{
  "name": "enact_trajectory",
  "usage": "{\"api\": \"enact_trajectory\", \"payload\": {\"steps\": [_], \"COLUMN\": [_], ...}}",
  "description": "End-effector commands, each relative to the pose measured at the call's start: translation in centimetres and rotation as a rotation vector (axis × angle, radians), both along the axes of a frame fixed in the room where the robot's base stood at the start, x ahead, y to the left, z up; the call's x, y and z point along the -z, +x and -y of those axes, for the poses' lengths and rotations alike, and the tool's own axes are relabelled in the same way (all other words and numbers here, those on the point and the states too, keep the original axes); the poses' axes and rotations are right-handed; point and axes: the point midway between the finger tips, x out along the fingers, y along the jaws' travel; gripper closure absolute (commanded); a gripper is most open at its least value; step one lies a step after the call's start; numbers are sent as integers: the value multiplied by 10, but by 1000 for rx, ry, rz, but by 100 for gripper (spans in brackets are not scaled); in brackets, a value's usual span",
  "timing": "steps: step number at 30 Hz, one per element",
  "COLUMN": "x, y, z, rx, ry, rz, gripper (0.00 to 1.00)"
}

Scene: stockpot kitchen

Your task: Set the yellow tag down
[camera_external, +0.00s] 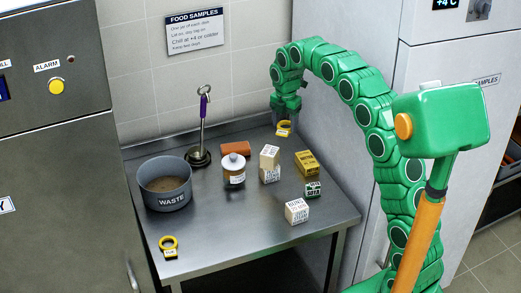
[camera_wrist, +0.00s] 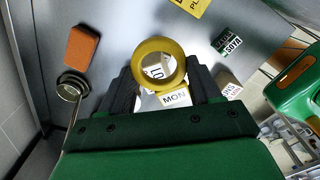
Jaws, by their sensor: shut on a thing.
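My gripper (camera_external: 286,108) reaches down over the back right part of the steel table (camera_external: 225,240). It is shut on a yellow tag (camera_external: 284,128), which hangs below the fingers, seemingly above the table top. In the wrist view, my gripper (camera_wrist: 163,78) has a dark finger on each side of the yellow tag (camera_wrist: 160,42). The tag has a round ring and a pale label reading "MON". A carton shows through the ring. A second yellow tag (camera_external: 169,241) with a dark label lies on the front left of the table.
A grey WASTE pot (camera_external: 166,199), an upright purple-handled tool (camera_external: 202,125), a lidded jar (camera_external: 235,177), an orange block (camera_external: 236,148) and several cartons, including a yellow one (camera_external: 308,164), stand on the table. The table's front middle is clear. A wall and a tall white cabinet (camera_external: 345,40) border the back right.

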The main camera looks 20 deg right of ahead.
Motion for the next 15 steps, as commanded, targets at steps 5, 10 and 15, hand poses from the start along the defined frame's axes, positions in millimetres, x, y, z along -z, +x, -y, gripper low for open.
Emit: {"api": "enact_trajectory", "payload": {"steps": [5,10,15], "x": [2,3,8], "y": [12,19,23], "z": [18,30,36], "rx": [37,60,73], "ry": [1,3,4], "rz": [1,1,-1], "gripper": [67,67,67]}}
